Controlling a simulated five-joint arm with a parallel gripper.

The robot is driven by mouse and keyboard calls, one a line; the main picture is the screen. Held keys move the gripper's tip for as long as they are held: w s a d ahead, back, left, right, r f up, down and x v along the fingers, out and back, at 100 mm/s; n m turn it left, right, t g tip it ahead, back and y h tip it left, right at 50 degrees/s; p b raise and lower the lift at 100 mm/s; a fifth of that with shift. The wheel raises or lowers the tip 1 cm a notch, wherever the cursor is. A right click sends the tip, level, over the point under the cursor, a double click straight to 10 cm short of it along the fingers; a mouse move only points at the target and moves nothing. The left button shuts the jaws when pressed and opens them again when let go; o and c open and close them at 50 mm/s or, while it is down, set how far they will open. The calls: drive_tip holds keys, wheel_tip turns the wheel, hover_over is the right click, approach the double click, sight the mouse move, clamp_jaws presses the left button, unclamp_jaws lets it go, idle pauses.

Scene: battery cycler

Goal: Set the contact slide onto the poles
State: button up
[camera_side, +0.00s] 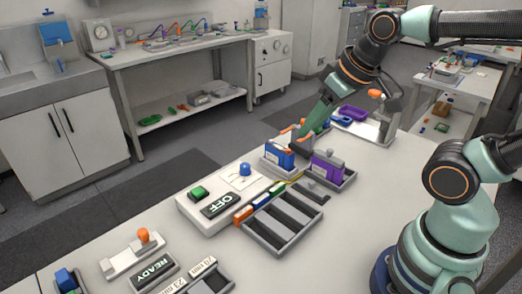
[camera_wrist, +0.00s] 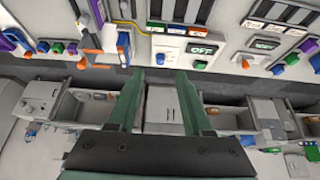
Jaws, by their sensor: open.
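My gripper (camera_side: 308,130) is at the back of the bench, pointing down and left, close to a blue battery block (camera_side: 280,157) in a grey cradle. Its two green fingers are spread with nothing between them in the wrist view (camera_wrist: 162,76). Orange parts show above the blue block, partly behind my fingers; I cannot tell if they belong to the contact slide. The poles are too small to make out.
A purple block (camera_side: 326,167) sits in a tray right of the blue one. A white cycler unit with an OFF display (camera_side: 217,204) and a grey slotted rack (camera_side: 284,221) are in front. An orange-knobbed fixture (camera_side: 133,254) and a READY display (camera_side: 153,272) are at front left.

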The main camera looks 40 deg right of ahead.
drive_tip(key=shift+o, duration=0.3)
drive_tip(key=shift+o, duration=0.4)
drive_tip(key=w+d+r+m+g, duration=0.3)
drive_tip(key=w+d+r+m, duration=0.1)
drive_tip(key=w+d, duration=0.5)
drive_tip(key=m+g, duration=0.3)
drive_tip(key=m, duration=0.2)
approach(304, 119)
drive_tip(key=f, duration=0.9)
drive_tip(key=shift+s+f, duration=0.1)
drive_tip(key=shift+s, duration=0.15)
clamp_jaws()
